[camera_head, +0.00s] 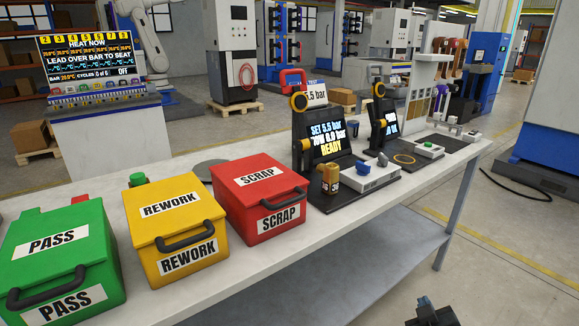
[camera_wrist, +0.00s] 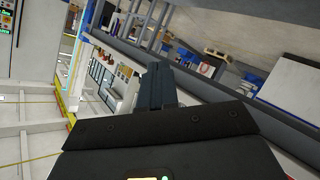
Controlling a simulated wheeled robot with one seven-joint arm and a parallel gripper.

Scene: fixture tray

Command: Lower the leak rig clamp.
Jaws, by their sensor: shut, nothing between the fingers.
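The leak rig (camera_head: 325,150) is a black stand on the bench, right of the red bin, with a lit screen reading "SET 5.5 bar", "NOW 0.0 bar" and "READY". My gripper (camera_head: 432,312) is at the bottom edge, low in front of the bench and well away from the rig. Its fingers (camera_wrist: 157,85) are shut and empty in the wrist view.
Green PASS (camera_head: 58,262), yellow REWORK (camera_head: 175,228) and red SCRAP (camera_head: 262,196) bins line the bench (camera_head: 235,272) left of the rig. A second black stand (camera_head: 381,118) is behind it on the right. Open floor lies in front of the bench.

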